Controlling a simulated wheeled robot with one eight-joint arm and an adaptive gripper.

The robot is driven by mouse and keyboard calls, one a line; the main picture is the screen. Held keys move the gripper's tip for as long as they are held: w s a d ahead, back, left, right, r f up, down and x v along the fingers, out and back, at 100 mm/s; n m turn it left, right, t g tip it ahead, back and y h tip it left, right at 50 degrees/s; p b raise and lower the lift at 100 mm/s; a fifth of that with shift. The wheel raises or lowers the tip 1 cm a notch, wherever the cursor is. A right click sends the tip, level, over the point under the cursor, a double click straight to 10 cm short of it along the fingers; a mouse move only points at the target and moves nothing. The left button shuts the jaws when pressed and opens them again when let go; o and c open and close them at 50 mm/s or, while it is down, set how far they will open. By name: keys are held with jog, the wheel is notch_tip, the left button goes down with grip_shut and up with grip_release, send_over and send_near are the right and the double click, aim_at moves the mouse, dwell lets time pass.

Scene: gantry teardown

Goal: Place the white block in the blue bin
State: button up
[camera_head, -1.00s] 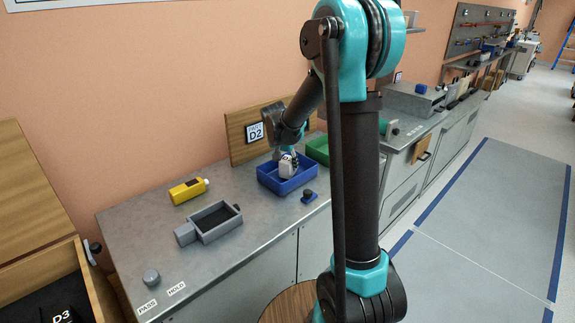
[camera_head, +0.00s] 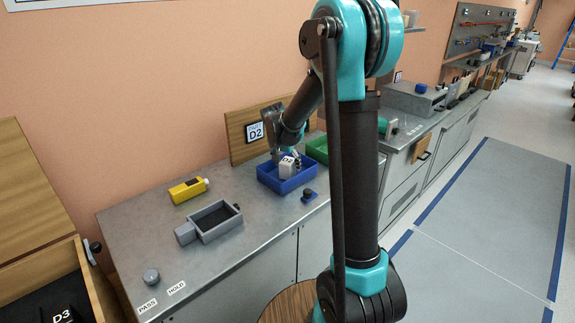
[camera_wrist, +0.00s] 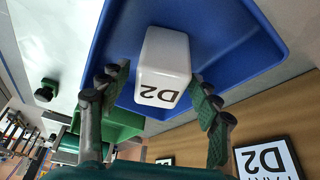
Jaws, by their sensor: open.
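The white block (camera_head: 287,167), marked D2, is inside the blue bin (camera_head: 272,186) on the grey bench. In the wrist view the white block (camera_wrist: 163,68) is between my fingers, with the wall of the blue bin (camera_wrist: 238,40) around it. My gripper (camera_wrist: 158,88) is open, with a finger on each side of the block. A gap shows on the left; on the right the finger is very near the block, and I cannot tell if it touches. In the head view my gripper (camera_head: 287,157) is low at the bin, partly hidden.
A green bin (camera_head: 317,150) stands just behind the blue one. A D2 sign (camera_head: 255,132) is on a wooden board behind the bins. A yellow bottle (camera_head: 188,190), a grey tray (camera_head: 212,222) and a small blue piece with a black knob (camera_head: 309,196) are on the bench.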

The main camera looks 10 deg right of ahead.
jog(key=v, duration=1.2)
jog(key=s+d+f+n, duration=0.2)
jog(key=s+f, duration=0.3)
jog(key=s, duration=0.4)
jog(key=s+d+f+n+y, duration=0.1)
jog(key=s+d+f+n, duration=0.1)
jog(key=s+f, duration=0.3)
jog(key=s+d+f+n+y, duration=0.1)
jog(key=s+f, duration=0.4)
jog(key=s, duration=0.8)
jog(key=shift+s+d+n+t, duration=0.3)
jog(key=shift+d+n, duration=0.5)
jog(key=shift+n, duration=0.1)
jog(key=shift+c, duration=0.2)
